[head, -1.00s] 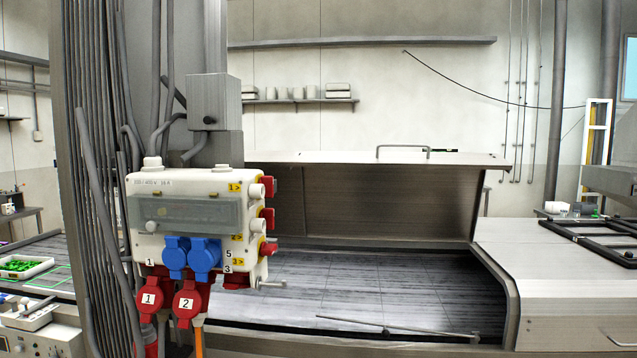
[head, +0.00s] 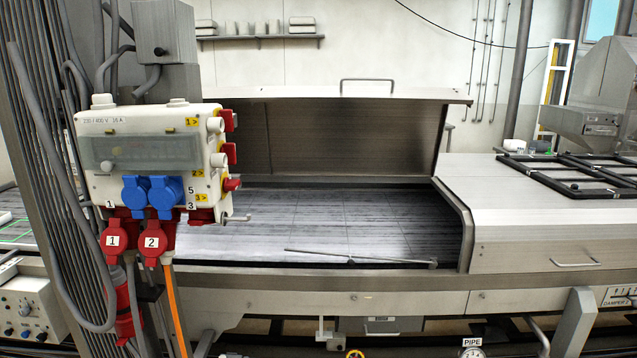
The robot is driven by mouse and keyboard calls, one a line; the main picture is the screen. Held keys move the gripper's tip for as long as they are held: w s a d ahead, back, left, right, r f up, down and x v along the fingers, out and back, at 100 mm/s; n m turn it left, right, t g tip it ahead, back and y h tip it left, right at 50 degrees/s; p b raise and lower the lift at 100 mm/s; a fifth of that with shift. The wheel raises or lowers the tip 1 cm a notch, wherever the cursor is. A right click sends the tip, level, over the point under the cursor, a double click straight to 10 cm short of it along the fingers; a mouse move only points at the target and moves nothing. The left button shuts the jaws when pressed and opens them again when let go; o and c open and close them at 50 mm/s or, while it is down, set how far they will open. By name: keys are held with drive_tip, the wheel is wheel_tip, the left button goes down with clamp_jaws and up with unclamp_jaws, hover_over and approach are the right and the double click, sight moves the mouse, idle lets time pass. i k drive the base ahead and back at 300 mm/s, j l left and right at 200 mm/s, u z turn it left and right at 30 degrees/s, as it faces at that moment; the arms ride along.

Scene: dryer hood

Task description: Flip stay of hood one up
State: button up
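An open hood (head: 350,130) stands in the middle of the head view, its lid raised and a bar handle (head: 368,81) on top. A thin metal rod, which looks like the stay (head: 345,256), lies low along the front edge of the hood's opening. Its right end sits at a small fitting near the right corner, and its left end points left, apart from the lid. No number for this hood is readable. My gripper is not in view.
A white power box (head: 150,150) with red and blue plugs hangs on a column at the left, in front of the hood's left part. A closed metal cover (head: 540,200) with a handle lies to the right, black frames (head: 570,175) on it. The conveyor bed (head: 330,215) is bare.

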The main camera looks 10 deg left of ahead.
sight(350, 263)
drive_tip(key=i+l+u, duration=0.1)
drive_tip(key=i, duration=0.45)
drive_tip(key=i+l+u, duration=0.15)
drive_tip(key=i+l, duration=0.2)
drive_tip(key=i, duration=0.15)
